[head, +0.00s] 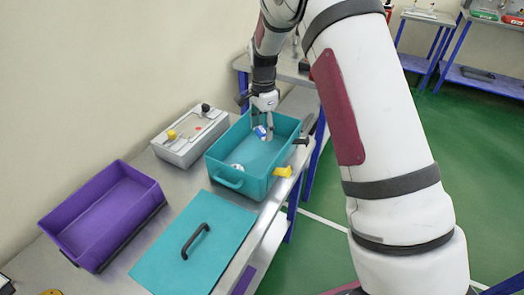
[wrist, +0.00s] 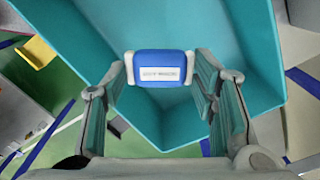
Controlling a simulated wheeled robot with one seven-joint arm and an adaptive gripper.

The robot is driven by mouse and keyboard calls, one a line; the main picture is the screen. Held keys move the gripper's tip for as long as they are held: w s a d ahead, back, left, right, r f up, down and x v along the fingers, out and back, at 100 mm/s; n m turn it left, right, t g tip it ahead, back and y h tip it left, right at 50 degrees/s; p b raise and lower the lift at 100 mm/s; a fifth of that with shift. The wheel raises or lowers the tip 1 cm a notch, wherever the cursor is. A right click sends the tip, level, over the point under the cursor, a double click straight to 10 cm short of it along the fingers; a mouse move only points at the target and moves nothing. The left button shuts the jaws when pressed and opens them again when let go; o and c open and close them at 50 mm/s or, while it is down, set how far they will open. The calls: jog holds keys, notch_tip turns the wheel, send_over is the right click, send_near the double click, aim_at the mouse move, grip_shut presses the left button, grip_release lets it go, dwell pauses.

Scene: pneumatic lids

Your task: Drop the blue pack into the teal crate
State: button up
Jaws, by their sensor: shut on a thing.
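The teal crate (head: 228,178) stands open on the metal table in the head view, and its walls fill much of the wrist view (wrist: 225,35). My gripper (head: 265,125) reaches down over the crate's far part. Its fingers are shut on the blue pack (wrist: 162,68), a blue block with white ends and a white label. In the head view the pack (head: 260,132) shows partly behind the fingers, within the crate's outline. I cannot tell how high it is above the crate floor.
A teal lid (head: 220,235) with a black handle lies flat in front of the crate. An empty purple crate (head: 75,228) stands at left. A grey box with yellow and black knobs (head: 185,147) stands behind. A yellow latch (head: 283,171) sticks out at the teal crate's right side.

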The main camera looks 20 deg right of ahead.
jog(key=shift+f, duration=0.15)
jog(key=o, duration=1)
notch_tip(320, 180, up, 12)
jog(key=shift+s, duration=0.1)
dwell(0.3)
